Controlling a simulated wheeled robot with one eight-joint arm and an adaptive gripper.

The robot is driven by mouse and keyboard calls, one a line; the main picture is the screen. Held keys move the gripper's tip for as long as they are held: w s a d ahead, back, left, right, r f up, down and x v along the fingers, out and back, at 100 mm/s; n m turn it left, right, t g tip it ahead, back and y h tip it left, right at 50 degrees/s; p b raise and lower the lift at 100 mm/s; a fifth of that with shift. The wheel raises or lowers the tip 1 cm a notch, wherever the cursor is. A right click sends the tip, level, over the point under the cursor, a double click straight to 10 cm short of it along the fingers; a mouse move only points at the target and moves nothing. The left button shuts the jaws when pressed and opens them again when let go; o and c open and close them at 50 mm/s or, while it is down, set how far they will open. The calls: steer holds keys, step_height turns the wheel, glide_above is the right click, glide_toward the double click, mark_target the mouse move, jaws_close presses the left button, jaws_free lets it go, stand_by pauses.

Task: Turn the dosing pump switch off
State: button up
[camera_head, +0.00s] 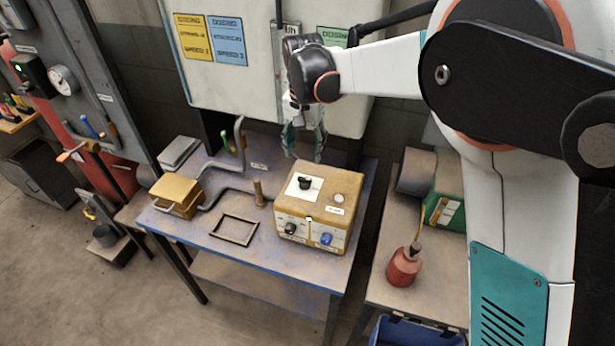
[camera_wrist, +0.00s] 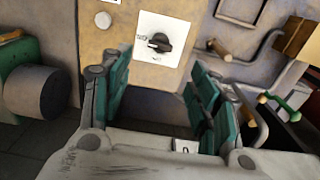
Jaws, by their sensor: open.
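A yellow-brown control box (camera_head: 335,185) stands on the blue-topped table. A black rotary knob (camera_head: 304,183) sits on a white plate on its top; it also shows in the wrist view (camera_wrist: 158,43). A black knob (camera_head: 290,228) and a blue knob (camera_head: 326,239) are on its front face. The labels are too small to tell which is the dosing pump switch. My gripper (camera_head: 304,151) is open and empty, above the box's back edge. In the wrist view, the top knob appears between and beyond my open teal fingers (camera_wrist: 160,65), apart from them.
A round white button (camera_head: 339,198) is beside the top knob. Bent grey pipes, a yellow box (camera_head: 176,196) and a flat frame (camera_head: 234,230) are left on the table (camera_head: 270,255). A white cabinet (camera_head: 265,85) hangs behind. A red oil can (camera_head: 404,267) stands on the right-hand bench.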

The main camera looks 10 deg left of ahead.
mark_target(304, 178)
step_height(304, 178, down, 12)
steer(key=shift+r+b, duration=0.2)
steer(key=shift+b, duration=0.8)
steer(key=c, duration=1.1)
